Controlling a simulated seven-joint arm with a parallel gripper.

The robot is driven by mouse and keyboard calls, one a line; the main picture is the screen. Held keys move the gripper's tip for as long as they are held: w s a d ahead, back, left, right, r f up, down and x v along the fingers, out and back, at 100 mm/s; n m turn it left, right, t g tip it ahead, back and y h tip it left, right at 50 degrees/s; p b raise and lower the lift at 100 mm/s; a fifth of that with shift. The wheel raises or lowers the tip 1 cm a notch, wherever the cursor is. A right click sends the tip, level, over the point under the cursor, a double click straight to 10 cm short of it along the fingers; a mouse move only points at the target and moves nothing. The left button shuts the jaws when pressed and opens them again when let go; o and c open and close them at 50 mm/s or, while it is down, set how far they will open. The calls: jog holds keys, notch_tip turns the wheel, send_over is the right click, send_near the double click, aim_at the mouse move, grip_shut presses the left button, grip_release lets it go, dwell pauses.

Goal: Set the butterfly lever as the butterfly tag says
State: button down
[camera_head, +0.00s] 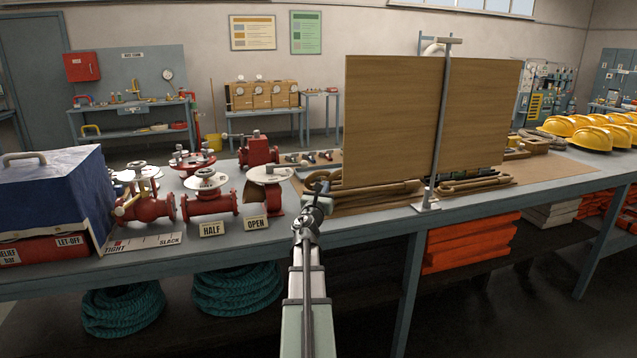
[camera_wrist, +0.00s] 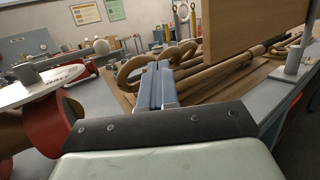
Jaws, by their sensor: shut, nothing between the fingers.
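The rightmost red valve (camera_head: 276,197) carries a white round plate and appears to be the butterfly valve. A tag reading OPEN (camera_head: 257,224) stands in front of it.
Another red valve (camera_head: 209,205) has a HALF tag (camera_head: 211,229). Further left are a third valve (camera_head: 149,208), a TIGHT–SLACK scale (camera_head: 143,243) and a blue box (camera_head: 55,195). A wooden board (camera_head: 395,120) on a metal stand rises right of my gripper, with brown hoses (camera_head: 370,197) below.

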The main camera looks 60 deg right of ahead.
jog(key=s, duration=0.1)
jog(key=n+t+y, duration=0.7)
jog(key=n+t, duration=0.1)
jog(key=t, duration=0.3)
send_near(306, 167)
jog(key=x, duration=0.6)
jog(key=shift+w+d+r, duration=0.15)
jog(key=shift+w+d, duration=0.05)
jog(key=shift+w, duration=0.1)
